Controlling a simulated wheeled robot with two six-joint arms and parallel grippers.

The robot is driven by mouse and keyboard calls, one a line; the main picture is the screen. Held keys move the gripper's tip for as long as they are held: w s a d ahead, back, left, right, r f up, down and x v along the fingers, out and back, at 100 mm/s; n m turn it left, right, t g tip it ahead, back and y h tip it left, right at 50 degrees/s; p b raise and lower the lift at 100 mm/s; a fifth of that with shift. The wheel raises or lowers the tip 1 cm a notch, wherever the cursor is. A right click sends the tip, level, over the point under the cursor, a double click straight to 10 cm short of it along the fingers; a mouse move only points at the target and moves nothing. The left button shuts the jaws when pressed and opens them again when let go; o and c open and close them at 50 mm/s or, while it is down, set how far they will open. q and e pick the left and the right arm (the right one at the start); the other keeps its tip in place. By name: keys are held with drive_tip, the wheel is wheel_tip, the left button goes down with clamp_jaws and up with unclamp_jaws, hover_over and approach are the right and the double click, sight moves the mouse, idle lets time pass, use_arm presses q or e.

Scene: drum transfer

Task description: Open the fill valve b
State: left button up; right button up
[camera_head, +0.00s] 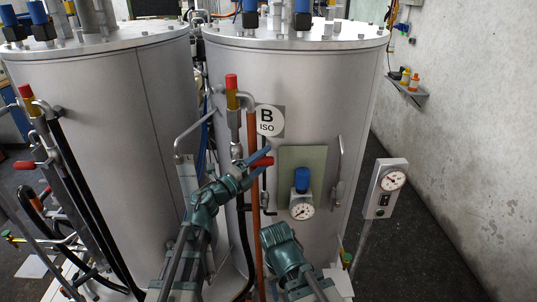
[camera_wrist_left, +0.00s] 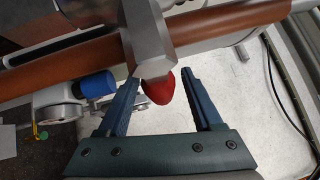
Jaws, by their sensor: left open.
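Fill valve b is on the front of the right drum (camera_head: 225,75), which carries a "B ISO" sign (camera_head: 269,121). Its red-tipped handle (camera_head: 264,161) shows beside the orange upright pipe, below the sign. In the left wrist view the red tip (camera_wrist_left: 160,90) on its metal lever lies between the two blue fingers. My left gripper (camera_head: 258,163) is open around the handle, with a gap to each finger in the wrist view (camera_wrist_left: 158,88). The valve body is largely hidden behind the gripper. My right arm shows at the lower middle; its fingers are not seen.
A gauge with a blue cap (camera_head: 302,180) sits right of the handle. An orange pipe (camera_head: 254,215) and a black hose run down the drum front. A meter box (camera_head: 388,188) stands farther right. The left drum (camera_head: 100,110) has a similar red handle (camera_head: 24,165). Dark floor is clear at the right.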

use_arm(q)
drive_tip(key=shift+x, duration=1.2)
clamp_jaws()
idle(0.6)
